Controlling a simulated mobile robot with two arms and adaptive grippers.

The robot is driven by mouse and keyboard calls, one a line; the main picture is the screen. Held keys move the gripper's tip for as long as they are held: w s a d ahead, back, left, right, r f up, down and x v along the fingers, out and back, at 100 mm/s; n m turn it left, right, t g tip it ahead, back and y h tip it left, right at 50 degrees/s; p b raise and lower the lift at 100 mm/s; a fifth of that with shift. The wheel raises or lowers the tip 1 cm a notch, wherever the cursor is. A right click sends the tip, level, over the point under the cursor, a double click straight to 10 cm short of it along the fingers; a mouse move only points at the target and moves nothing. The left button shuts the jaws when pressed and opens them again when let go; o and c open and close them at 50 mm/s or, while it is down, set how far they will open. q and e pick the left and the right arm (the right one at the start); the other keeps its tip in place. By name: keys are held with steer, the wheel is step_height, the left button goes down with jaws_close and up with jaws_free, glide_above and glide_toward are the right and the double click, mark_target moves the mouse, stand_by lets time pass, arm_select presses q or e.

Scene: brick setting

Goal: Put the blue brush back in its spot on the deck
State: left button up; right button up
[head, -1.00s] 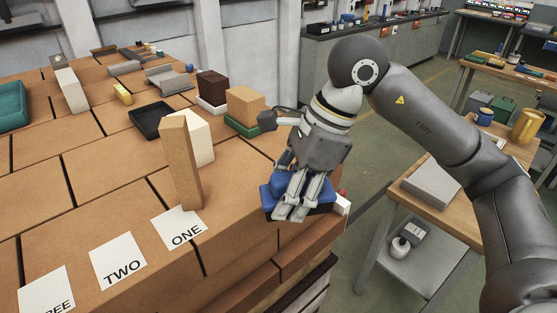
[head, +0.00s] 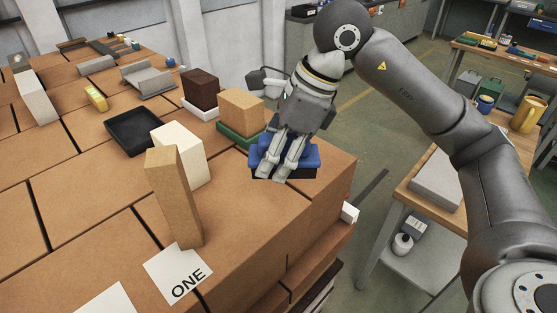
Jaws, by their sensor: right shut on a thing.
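The blue brush (head: 309,158), blue on top with a dark underside, is in my right gripper (head: 281,172). The gripper points down with its fingers shut on the blue part, which they partly cover. The brush is over or on the right edge of the brick-patterned deck (head: 265,215), close to a green-based tan block (head: 242,108). I cannot tell whether its underside touches the deck. My left gripper is out of view.
A tall tan block (head: 174,195) and a white block (head: 180,150) stand left of the brush. An empty black tray (head: 133,131) and a dark brown block (head: 200,89) lie farther back. A card marked ONE (head: 178,275) is in front. Side table (head: 405,205) at right.

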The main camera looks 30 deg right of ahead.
steer(key=w+d+f+p, duration=0.1)
steer(key=w+f, duration=0.1)
steer(key=w+d+f+p, duration=0.1)
steer(key=w+f, duration=0.1)
steer(key=w+d+f+p, duration=0.1)
steer(key=w+d+f, duration=0.1)
steer(key=w, duration=0.1)
steer(key=shift+d, duration=0.1)
steer(key=shift+w+d+f, duration=0.2)
steer(key=shift+w+f, duration=0.15)
steer(key=shift+f, duration=0.2)
steer(key=shift+w+d+f+p, duration=0.15)
steer(key=shift+w+f+p, duration=0.05)
steer(key=shift+f+p, duration=0.1)
step_height(320, 180, down, 2)
steer(key=shift+w+f+p, duration=0.1)
steer(key=shift+p, duration=0.75)
steer(key=shift+d+f, duration=0.1)
steer(key=shift+f, duration=0.7)
steer(key=o, duration=0.9)
steer(key=shift+c, duration=0.2)
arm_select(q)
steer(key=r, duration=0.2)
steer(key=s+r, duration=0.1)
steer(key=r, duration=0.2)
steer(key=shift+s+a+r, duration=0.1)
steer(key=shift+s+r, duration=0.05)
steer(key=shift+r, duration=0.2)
arm_select(e)
steer(key=shift+o, duration=0.3)
